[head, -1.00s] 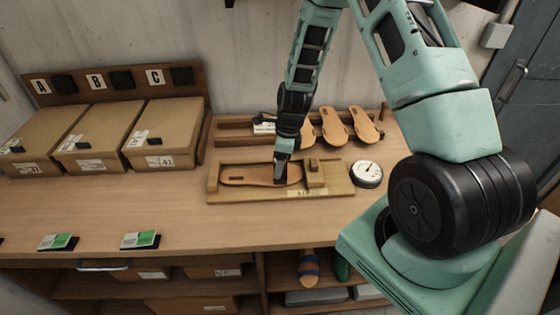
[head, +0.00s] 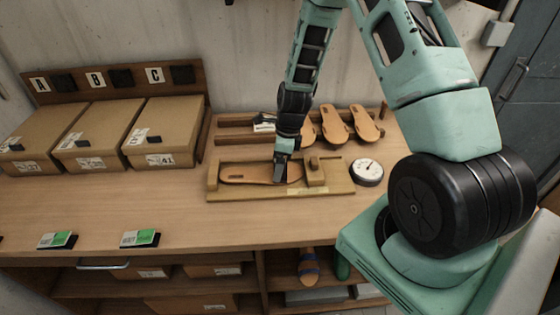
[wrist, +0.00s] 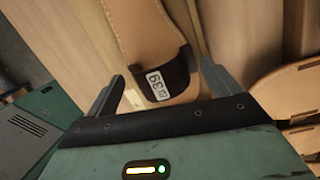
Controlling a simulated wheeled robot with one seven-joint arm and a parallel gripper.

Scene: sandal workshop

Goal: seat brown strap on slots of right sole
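The tan right sole (head: 245,177) lies flat in a wooden fixture (head: 225,198) on the bench. The dark brown strap (wrist: 181,76) lies across the sole (wrist: 135,30) in the wrist view, with a white label reading R 39. My gripper (head: 282,179) is low over the right half of the sole. In the wrist view my gripper (wrist: 162,75) has its fingers apart, one on each side of the strap, with a visible gap on the left. Whether the right finger touches the strap, and how its ends sit in the slots, I cannot tell.
A wooden block (head: 315,172) stands on the fixture just right of my gripper. A round dial gauge (head: 367,173) lies further right. Several spare soles (head: 363,124) lean on a rack behind. Three cardboard boxes (head: 160,128) stand at left. The front of the bench is mostly clear.

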